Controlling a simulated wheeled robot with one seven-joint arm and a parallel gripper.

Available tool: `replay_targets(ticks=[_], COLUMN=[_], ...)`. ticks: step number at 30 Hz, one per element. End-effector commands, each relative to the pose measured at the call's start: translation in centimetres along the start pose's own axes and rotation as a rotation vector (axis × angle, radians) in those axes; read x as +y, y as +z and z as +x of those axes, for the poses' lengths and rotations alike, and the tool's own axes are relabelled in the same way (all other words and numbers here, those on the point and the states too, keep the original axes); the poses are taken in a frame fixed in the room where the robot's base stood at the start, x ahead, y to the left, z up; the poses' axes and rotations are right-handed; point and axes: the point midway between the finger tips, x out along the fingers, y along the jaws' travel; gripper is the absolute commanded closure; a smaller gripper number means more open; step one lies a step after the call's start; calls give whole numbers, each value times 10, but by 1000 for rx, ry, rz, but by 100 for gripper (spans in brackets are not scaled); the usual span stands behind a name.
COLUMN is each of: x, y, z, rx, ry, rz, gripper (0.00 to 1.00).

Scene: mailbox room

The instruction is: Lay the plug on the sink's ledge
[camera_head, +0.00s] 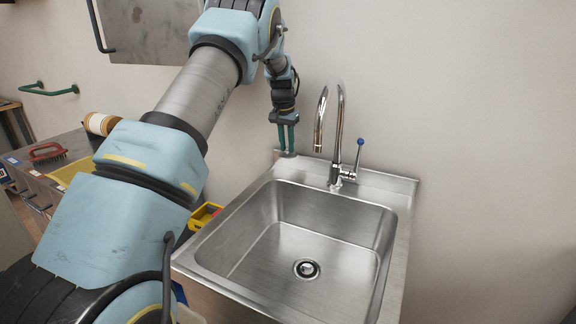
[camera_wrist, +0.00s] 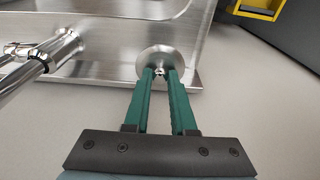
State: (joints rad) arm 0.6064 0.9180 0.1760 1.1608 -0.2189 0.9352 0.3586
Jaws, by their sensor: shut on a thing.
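The plug (camera_wrist: 155,55) is a round metal disc with a small knob. In the wrist view, the green fingertips of my gripper (camera_wrist: 160,78) are shut on its knob. The disc is over the ledge (camera_wrist: 186,75) at the sink's back corner; I cannot tell whether it touches. In the head view, my gripper (camera_head: 287,152) points down at the back left corner of the steel sink (camera_head: 330,240), left of the tap. The plug is hard to make out there.
A chrome tap (camera_head: 338,140) with a blue-tipped lever stands on the back ledge, right of my gripper. The basin is empty, with an open drain (camera_head: 306,269). A yellow bin (camera_head: 205,215) is left of the sink. A bench with a red brush (camera_head: 47,153) is farther left.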

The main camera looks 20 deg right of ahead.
Motion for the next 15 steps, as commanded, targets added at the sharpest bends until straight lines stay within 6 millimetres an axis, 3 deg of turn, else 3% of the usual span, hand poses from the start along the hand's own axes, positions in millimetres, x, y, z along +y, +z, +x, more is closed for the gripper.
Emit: replay_targets(ticks=[3,15], x=[0,0], y=[4,10], z=[19,61], rx=[-3,-3], ry=[0,0], rz=[0,0], gripper=[100,100])
